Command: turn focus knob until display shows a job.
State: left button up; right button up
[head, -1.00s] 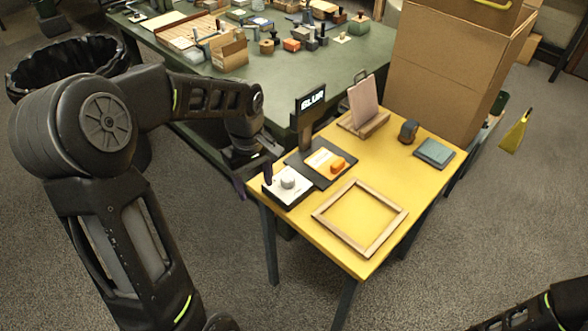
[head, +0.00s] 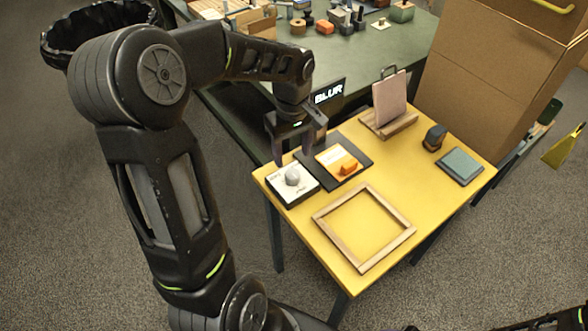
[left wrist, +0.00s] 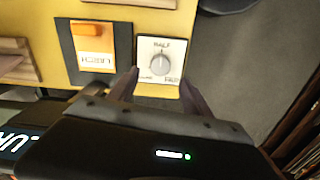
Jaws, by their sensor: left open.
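The grey round knob (head: 293,176) sits on a white-topped box (head: 297,193) at the left corner of the yellow table. The knob (left wrist: 160,64) also shows in the left wrist view, with small lettering around it that is only partly readable. The display (head: 328,93) behind it reads "BLUR"; its lower part is hidden by my gripper. My left gripper (head: 293,157) is open above and just behind the knob. In the left wrist view, its fingers (left wrist: 158,84) stand apart at either side of the box's near edge, not closed on the knob. My right gripper is out of view.
An orange piece (head: 348,168) on a card and dark base lies right of the knob box. A wooden frame (head: 383,252), a stand with a pink board (head: 389,98), a dark stamp-like object (head: 435,137) and a teal pad (head: 460,165) share the yellow table (head: 365,215).

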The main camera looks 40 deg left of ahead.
aim_at(292, 173)
pick_arm(q)
notch_tip(292, 173, down, 8)
jog(key=shift+r, duration=0.2)
dwell(0.3)
grip_shut()
dwell(0.5)
